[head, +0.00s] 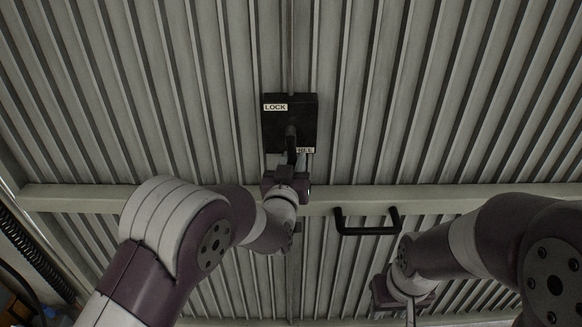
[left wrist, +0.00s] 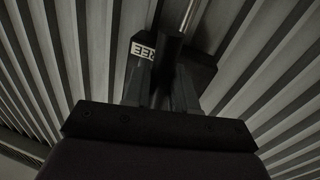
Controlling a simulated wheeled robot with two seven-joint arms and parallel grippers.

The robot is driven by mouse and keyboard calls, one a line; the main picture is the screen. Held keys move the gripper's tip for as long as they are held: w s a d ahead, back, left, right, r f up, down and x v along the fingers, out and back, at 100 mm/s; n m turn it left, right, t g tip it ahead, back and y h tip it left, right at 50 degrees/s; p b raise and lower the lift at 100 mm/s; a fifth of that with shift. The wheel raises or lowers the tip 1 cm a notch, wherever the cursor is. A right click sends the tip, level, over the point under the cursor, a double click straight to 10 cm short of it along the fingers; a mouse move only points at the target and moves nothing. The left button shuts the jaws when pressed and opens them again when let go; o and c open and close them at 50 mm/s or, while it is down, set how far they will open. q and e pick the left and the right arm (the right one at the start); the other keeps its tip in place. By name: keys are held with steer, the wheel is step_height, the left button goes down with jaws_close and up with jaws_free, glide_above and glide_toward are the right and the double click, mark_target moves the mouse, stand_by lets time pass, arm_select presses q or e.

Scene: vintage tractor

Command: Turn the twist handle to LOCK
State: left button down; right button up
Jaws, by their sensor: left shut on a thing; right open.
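The twist handle (head: 291,133) is a dark lever on a square black plate (head: 302,112) on the ribbed panel, pointing down in the head view. A LOCK label (head: 275,107) is at the plate's upper left; another label (head: 305,150) at its lower right is partly hidden. My left gripper (head: 288,163) is shut on the handle's lower end. In the left wrist view its fingers (left wrist: 163,85) are on both sides of the dark handle (left wrist: 170,48), beside a label reading "EE" (left wrist: 143,50), upside down and partly covered. My right gripper (head: 403,300) is at lower right, away from the plate, open; its fingertips are hard to see.
A horizontal beam (head: 345,199) crosses the ribbed panel below the plate. A black fixed pull bar (head: 367,230) is below the beam, between my arms. A coiled dark hose (head: 35,255) is at the lower left. The panel around the plate is clear.

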arm_select(q)
steer(key=d+n+b, duration=0.1)
steer(key=n+b, duration=0.1)
steer(key=b, duration=0.1)
steer(key=d+n+t+b, duration=0.1)
steer(key=n+b, duration=0.1)
steer(key=b, duration=0.1)
steer(key=n+b, duration=0.2)
steer(key=b, duration=0.1)
steer(key=shift+d, duration=0.4)
steer(key=n+b, duration=0.2)
steer(key=d+r+n+y+b, duration=0.1)
steer(key=n+b, duration=0.1)
steer(key=r+n+t+b, duration=0.1)
steer(key=n+b, duration=0.1)
steer(key=shift+d+r+n+y+b, duration=0.15)
steer(key=shift+d+n+y+b, duration=0.15)
steer(key=shift+b, duration=0.1)
steer(key=n, duration=0.1)
steer(key=r+n+b, duration=0.1)
steer(key=n+y+b, duration=0.1)
steer(key=shift+d+r+n, duration=0.25)
steer(key=shift+r+n, duration=0.1)
steer(key=shift+n, duration=0.05)
steer(key=shift+r+n+y+b, duration=0.4)
steer(key=shift+r+n+b, duration=0.35)
steer(key=shift+n, duration=0.55)
steer(key=c, duration=1)
jaws_free()
steer(key=shift+c, duration=0.2)
